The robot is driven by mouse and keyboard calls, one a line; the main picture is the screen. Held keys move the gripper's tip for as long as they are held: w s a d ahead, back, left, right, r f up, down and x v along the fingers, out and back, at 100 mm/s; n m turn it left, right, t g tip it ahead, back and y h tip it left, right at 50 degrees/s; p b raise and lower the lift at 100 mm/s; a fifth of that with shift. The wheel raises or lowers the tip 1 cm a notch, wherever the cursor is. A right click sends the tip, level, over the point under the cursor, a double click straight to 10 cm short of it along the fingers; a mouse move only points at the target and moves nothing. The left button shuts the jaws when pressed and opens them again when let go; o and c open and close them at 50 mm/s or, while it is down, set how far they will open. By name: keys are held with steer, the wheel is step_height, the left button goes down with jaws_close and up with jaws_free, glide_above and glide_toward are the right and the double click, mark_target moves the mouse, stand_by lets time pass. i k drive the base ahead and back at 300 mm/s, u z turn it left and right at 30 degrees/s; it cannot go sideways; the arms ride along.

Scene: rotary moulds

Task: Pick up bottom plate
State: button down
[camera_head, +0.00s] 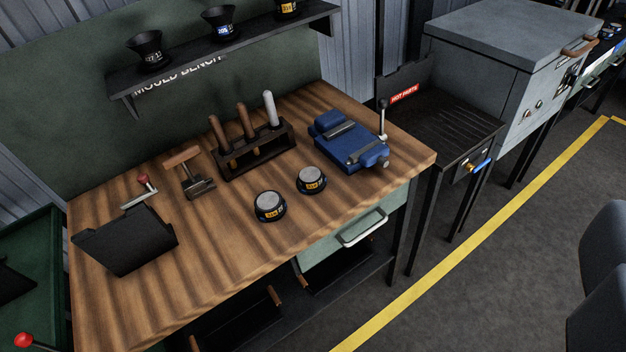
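I cannot tell for sure which thing is the bottom plate. Two short round dark pieces with pale grey tops and orange labels stand apart near the front of the wooden bench: one on the left (270,206) and one on the right (311,180). Their label text is too small to read surely. Two dark grey rounded shapes cut off by the right edge look like part of my gripper (600,275). Its fingertips and any grip do not show clearly. Nothing touches the two round pieces.
The wooden bench (215,262) holds a blue vise (348,145), a rack with several handled tools (255,153), a clamp-like tool (190,175) and a black angled box (125,240). Dark cups (150,50) stand on the shelf above. A hot parts table (450,120) and grey oven (500,60) stand right.

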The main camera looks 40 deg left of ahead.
mark_target(310, 180)
steer(key=k, duration=1.3)
steer(key=z, duration=0.45)
steer(key=i, duration=2.1)
steer(key=u, duration=0.95)
steer(key=i, duration=0.7)
steer(key=u, duration=0.45)
steer(key=k, duration=0.9)
steer(key=u, duration=0.25)
steer(key=i, duration=0.4)
steer(key=z, duration=0.1)
